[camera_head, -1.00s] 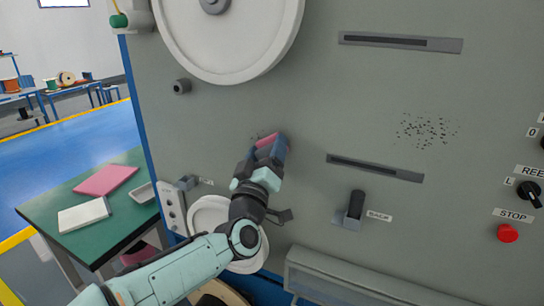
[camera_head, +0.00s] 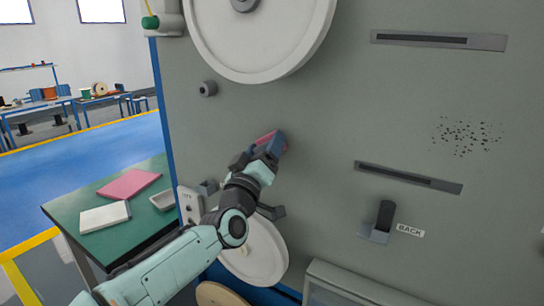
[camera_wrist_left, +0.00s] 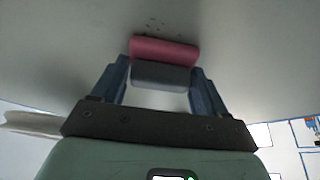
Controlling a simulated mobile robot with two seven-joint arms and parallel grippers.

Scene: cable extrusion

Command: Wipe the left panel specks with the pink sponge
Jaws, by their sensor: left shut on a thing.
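My left gripper (camera_head: 270,146) is shut on the pink sponge (camera_head: 265,137), at the grey panel below the large white wheel. In the left wrist view the pink sponge (camera_wrist_left: 165,49) has a grey block (camera_wrist_left: 160,75) behind it, between the two blue fingers. Its pink face is at or very near the panel; I cannot tell whether it touches. Several dark specks (camera_wrist_left: 155,24) show on the panel just beyond the sponge in the wrist view. In the head view the sponge and gripper hide most of that spot. My right gripper is not in view.
Another group of specks (camera_head: 465,136) is on the right of the panel. A knob (camera_head: 207,88), slots (camera_head: 408,177) and a black lever (camera_head: 384,216) stand on it. A green table (camera_head: 142,222) at left holds a pink pad (camera_head: 129,185) and a white block (camera_head: 105,216).

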